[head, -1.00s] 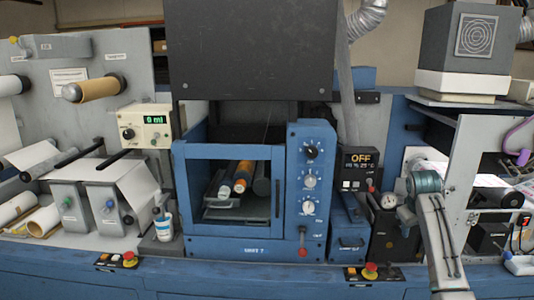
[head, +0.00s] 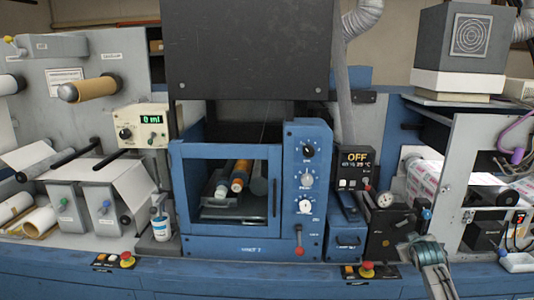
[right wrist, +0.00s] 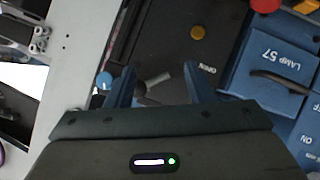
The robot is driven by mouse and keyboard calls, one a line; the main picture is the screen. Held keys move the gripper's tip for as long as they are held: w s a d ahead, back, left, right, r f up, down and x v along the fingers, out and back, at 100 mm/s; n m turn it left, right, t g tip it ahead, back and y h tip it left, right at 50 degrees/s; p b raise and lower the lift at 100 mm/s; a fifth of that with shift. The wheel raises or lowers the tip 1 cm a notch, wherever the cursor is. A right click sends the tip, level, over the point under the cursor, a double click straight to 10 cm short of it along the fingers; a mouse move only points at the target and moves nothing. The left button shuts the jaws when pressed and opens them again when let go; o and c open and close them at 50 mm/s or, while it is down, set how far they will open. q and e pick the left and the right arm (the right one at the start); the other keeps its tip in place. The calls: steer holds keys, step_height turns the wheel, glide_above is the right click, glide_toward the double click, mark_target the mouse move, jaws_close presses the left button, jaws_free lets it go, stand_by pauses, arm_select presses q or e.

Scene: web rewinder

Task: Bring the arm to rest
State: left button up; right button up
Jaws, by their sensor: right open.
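Beyond the fingers is the black unit (right wrist: 165,45) marked OPEN, with a small orange knob (right wrist: 198,32). A blue knob (right wrist: 104,80) shows beside the left finger; whether they touch cannot be told. My left gripper is in neither view.
The blue lamp box (head: 347,240) stands left of the black gauge unit (head: 390,232). A red stop button (head: 368,269) sits on the front ledge. At right, a printed web (head: 425,180) runs behind a grey side panel (head: 461,170). The blue cabinet (head: 230,195) fills the middle.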

steer(key=w+a+r+t+y, duration=0.2)
steer(key=w+a+r+t, duration=0.1)
steer(key=r+t, duration=0.65)
steer(key=s+a+f+g+b, duration=0.1)
steer(key=s+f+g, duration=0.3)
steer(key=f, duration=1.1)
steer(key=s+a+f+g+b, duration=0.1)
steer(key=s+f+g, duration=0.25)
steer(key=f, duration=1.25)
steer(key=s+a+f+m+g+b, duration=0.1)
steer(key=s+a+f+g, duration=0.1)
steer(key=s+f, duration=0.95)
steer(key=s+a+f+g+b, duration=0.1)
steer(key=s+f+g, duration=0.2)
steer(key=s+f, duration=0.85)
steer(key=s+a+f+g, duration=0.2)
steer(key=s+f, duration=0.6)
steer(key=s, duration=0.6)
steer(key=s+a+f+g+y+b, duration=0.1)
steer(key=s+a+f+g, duration=0.2)
steer(key=s+f, duration=0.5)
steer(key=s+a+f+g+b, duration=0.1)
steer(key=s+f, duration=0.7)
steer(key=s, duration=1.3)
steer(key=shift+s+a+g+y, duration=0.15)
steer(key=shift+a+g+y, duration=0.15)
steer(key=shift+a+g, duration=0.65)
